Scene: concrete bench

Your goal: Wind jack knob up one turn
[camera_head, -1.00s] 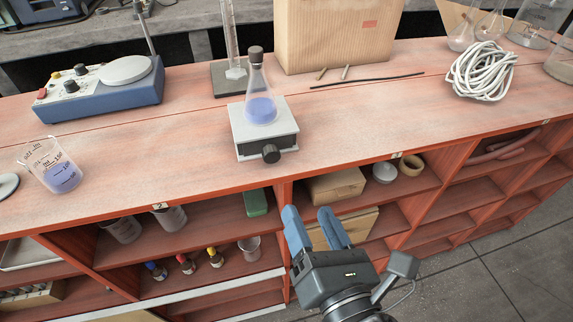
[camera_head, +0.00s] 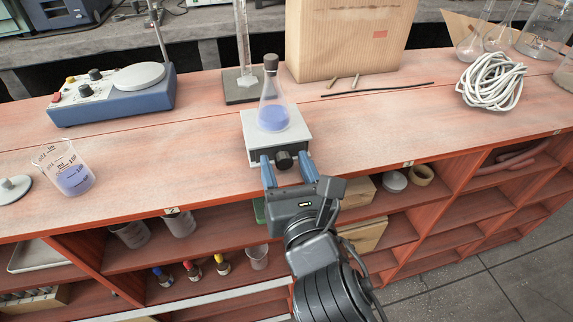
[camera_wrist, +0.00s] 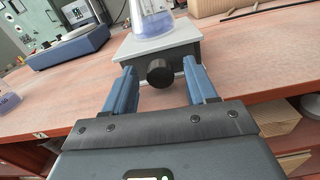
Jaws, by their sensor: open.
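The jack (camera_head: 262,132) is a small light-grey platform on the red bench top, with a black round knob (camera_head: 284,160) on its front. A stoppered conical flask (camera_head: 273,112) with blue liquid stands upright on it. My gripper (camera_head: 289,164) has blue fingers, open, one on each side of the knob. In the wrist view the knob (camera_wrist: 160,72) sits between the fingertips, with a gap on both sides. The jack's front (camera_wrist: 140,50) lies just beyond the fingertips.
A blue stirrer (camera_head: 120,95) and a beaker (camera_head: 72,175) stand to the left. A stand with a glass cylinder (camera_head: 241,85) is behind the jack. A wooden box (camera_head: 345,40), rods and a coiled white cable (camera_head: 490,82) lie right. Shelves are below the bench edge.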

